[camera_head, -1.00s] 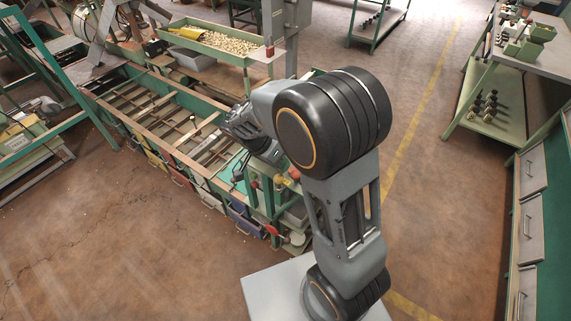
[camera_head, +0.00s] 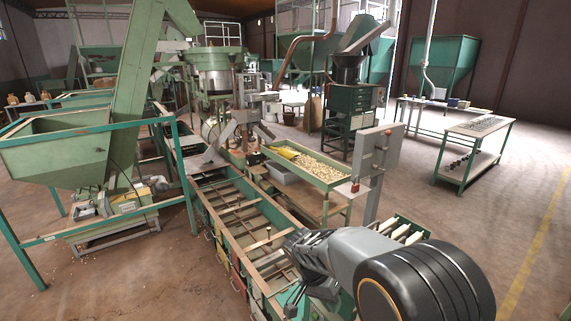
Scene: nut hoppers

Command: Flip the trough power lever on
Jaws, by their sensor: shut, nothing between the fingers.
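A grey upright panel (camera_head: 376,160) stands right of centre in the head view. It carries small red controls, and a red-handled part (camera_head: 356,187) sits low on its left side. I cannot tell for sure which part is the trough power lever or how it is set. The long green trough (camera_head: 207,213) with wooden dividers runs from the centre to the lower middle. My gripper (camera_head: 292,300) is over the near end of the trough, left of and below the panel, apart from the panel's red parts. It is shut and empty. My arm hides the trough's near right end.
A green tray (camera_head: 268,158) of nuts stands on a bench behind the trough, left of the panel. A green frame with a hopper (camera_head: 55,150) stands at the left. A long table (camera_head: 478,126) stands at the right. Floor is clear between panel and table.

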